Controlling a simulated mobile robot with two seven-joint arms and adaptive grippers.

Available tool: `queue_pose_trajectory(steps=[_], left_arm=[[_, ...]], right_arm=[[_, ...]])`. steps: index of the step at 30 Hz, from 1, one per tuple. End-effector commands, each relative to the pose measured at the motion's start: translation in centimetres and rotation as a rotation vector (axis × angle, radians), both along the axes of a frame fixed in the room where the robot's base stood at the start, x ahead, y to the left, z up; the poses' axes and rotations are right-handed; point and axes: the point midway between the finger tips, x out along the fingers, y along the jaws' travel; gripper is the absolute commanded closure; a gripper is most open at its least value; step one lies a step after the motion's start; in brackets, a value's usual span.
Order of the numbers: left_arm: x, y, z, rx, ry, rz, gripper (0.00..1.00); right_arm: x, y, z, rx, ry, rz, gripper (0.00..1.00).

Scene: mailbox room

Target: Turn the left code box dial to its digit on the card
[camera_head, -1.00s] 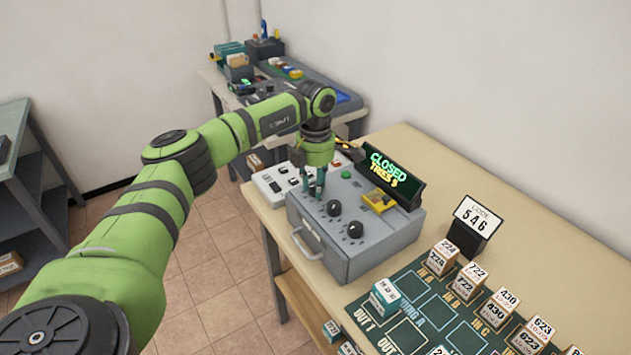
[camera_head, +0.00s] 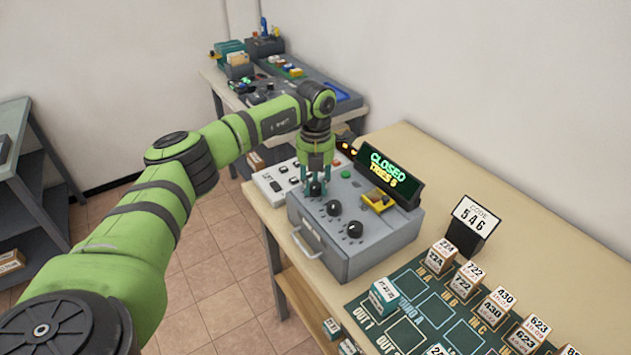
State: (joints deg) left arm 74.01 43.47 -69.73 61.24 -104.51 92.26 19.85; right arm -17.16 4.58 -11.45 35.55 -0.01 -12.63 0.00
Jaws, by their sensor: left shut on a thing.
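The grey code box (camera_head: 350,255) stands on the table with three black dials on its sloping top. My left gripper (camera_head: 315,184) points down over the left dial (camera_head: 315,189) with its teal fingers on either side, shut on it. The middle dial (camera_head: 333,208) and the right dial (camera_head: 354,230) are free. The card (camera_head: 474,218) on a black stand reads CODE 546. The dark display (camera_head: 389,177) behind the dials shows CLOSED in green, with a smaller tries line below. The dial's digit is too small to read. My right gripper is out of view.
A yellow tray (camera_head: 378,201) and a green button (camera_head: 345,173) sit on the box top. A white switch panel (camera_head: 275,185) lies left of the box. A dark green mat (camera_head: 405,335) with numbered small boxes lies in front right.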

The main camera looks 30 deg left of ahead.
Motion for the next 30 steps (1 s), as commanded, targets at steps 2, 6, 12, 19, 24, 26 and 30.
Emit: queue_pose_trajectory(steps=[2, 6, 12, 19, 24, 26, 30], left_arm=[[-0.11, -0.06, -0.17, 0.0, 0.005, 0.021, 1.0], [-0.11, -0.07, -0.19, 0.0, 0.005, 0.046, 1.0], [-0.11, -0.07, -0.21, 0.0, 0.005, 0.054, 1.0], [-0.12, -0.08, -0.21, 0.0, 0.006, 0.053, 1.0], [-0.1, -0.06, -0.17, 0.0, 0.005, 0.053, 0.44], [-0.08, -0.06, -0.14, 0.0, 0.004, 0.053, 0.44], [-0.04, -0.03, -0.07, 0.0, 0.002, 0.053, 0.44]], right_arm=[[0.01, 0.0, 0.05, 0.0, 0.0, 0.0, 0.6], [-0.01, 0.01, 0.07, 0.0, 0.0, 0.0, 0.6], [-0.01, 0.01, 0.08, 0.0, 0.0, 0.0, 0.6], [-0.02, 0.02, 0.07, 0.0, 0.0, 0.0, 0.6], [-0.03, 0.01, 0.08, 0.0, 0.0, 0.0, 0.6], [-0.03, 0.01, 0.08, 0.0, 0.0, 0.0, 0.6], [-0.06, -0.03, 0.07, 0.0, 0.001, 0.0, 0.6]])
